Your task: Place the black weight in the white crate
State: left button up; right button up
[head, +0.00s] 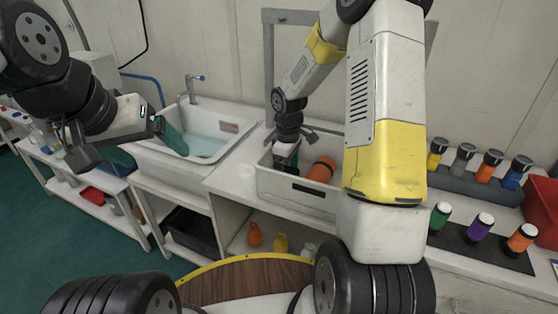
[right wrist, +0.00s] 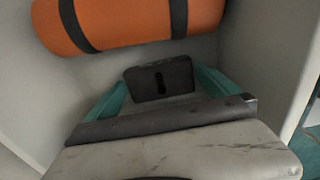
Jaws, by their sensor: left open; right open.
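The black weight (right wrist: 160,79) is a small dark block with a slot in its face. In the right wrist view it is inside the white crate (right wrist: 262,38), apparently on its floor. My right gripper (right wrist: 163,92) is open, with its teal fingers on either side of the weight and gaps visible. In the head view my right gripper (head: 286,156) reaches down into the left end of the white crate (head: 297,191), and the weight is hidden there. My left gripper (head: 128,146) is open and empty at the left, in the air in front of the sink.
An orange roll with dark straps (head: 321,169) lies in the crate beside my right gripper. A sink (head: 208,141) with a tap is left of the crate. Capped bottles stand in a rack (head: 470,188) and on a dark mat (head: 484,252) at right, near a red bin (head: 543,208).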

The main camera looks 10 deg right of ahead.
notch_tip(320, 180, up, 11)
jog(key=s+r+m+t, duration=0.2)
jog(key=s+r+m, duration=0.2)
jog(key=s+r, duration=0.55)
jog(key=s+r+m+t+y, duration=0.2)
jog(key=s+r+m+t, duration=0.2)
jog(key=s, duration=0.8)
jog(key=r+m, duration=0.2)
jog(key=shift+s+a+m, duration=0.15)
jog(key=shift+a+m, duration=0.1)
jog(key=shift+m, duration=0.05)
